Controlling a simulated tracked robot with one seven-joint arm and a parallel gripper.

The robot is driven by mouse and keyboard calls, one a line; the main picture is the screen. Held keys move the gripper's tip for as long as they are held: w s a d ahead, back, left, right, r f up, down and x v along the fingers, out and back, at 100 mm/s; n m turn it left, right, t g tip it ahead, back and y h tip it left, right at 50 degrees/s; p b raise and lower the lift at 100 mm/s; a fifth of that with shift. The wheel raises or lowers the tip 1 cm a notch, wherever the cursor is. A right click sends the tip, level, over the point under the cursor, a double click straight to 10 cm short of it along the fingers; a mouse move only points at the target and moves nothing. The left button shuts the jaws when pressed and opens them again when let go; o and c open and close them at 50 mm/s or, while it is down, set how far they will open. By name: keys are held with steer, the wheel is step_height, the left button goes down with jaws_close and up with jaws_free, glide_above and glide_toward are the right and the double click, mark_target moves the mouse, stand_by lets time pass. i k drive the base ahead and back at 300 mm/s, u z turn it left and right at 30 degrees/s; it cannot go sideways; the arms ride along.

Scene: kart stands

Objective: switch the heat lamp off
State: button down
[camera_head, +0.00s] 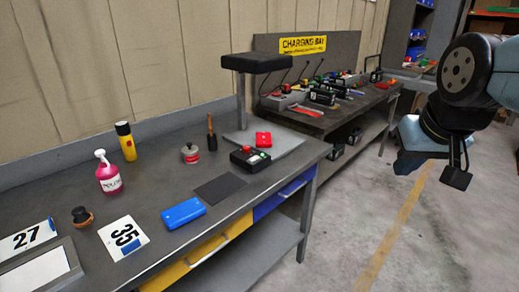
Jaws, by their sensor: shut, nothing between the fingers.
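The heat lamp (258,63) looks to be the flat black hood on a grey post at the bench's far end. Below it lies a light grey plate (282,142) with a small red item (263,139) on it. A black control box (250,164) with a red button and a pale or green button sits at the plate's near edge. I cannot tell from this view whether the lamp is lit. My gripper (455,178) is shut and empty, in the air over the floor right of the bench, well apart from the box.
On the bench stand a pink spray bottle (109,177), a yellow-black can (126,141), a red-grey pot (190,154), a wooden-handled brush (211,135), a blue case (184,212) and number plates (123,236). A charging bench (322,121) stands behind. The floor (430,240) at right is clear.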

mark_target(254, 158)
steer(key=z, duration=0.05)
steer(key=i, duration=1)
steer(key=u, duration=0.05)
